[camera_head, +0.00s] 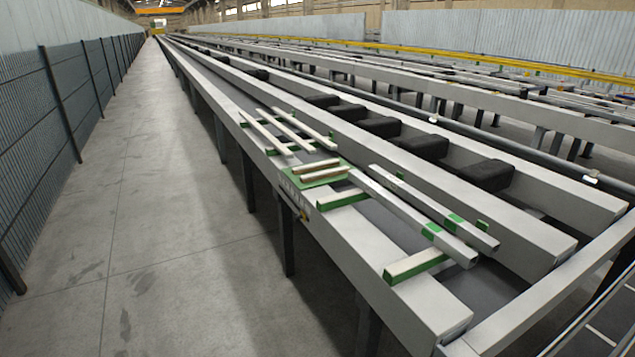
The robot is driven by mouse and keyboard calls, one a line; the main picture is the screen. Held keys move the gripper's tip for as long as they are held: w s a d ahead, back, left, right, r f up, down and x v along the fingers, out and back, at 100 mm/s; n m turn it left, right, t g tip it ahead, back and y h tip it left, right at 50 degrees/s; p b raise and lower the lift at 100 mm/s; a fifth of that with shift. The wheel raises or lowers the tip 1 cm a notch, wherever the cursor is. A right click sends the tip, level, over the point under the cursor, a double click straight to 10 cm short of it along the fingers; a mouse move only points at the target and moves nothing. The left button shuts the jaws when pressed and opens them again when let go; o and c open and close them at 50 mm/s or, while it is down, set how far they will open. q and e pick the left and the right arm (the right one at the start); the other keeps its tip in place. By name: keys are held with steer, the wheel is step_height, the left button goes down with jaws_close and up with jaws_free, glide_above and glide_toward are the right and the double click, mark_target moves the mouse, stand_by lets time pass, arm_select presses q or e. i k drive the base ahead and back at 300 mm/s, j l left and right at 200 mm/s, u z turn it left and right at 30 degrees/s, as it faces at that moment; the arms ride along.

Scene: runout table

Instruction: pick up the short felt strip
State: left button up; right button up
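Two short beige strips lie side by side on a green pad (312,186) on the near beam of the runout table. One is the rear strip (315,167) and the other the front strip (325,174). They look like the felt strips, but I cannot tell for sure which is the short one; the front one looks slightly shorter or about equal. Neither of my grippers is in view, and nothing touches the strips.
Long pale bars (405,210) lie right of the pad, near green-sided blocks (414,265). More bars (265,132) lie behind. Black blocks (485,175) sit between the table's beams. A clear concrete aisle (150,230) runs left, beside a dark fence (70,100).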

mark_target(311, 177)
steer(key=i+j+z, duration=0.1)
steer(key=z, duration=0.25)
steer(key=i+j+z, duration=0.1)
steer(key=z, duration=0.25)
steer(key=i+j+z, duration=0.2)
steer(key=z, duration=0.15)
steer(key=i+j+z, duration=0.1)
steer(key=j+z, duration=0.2)
steer(key=j, duration=0.15)
steer(key=i+j+z, duration=0.1)
steer(key=j+z, duration=0.25)
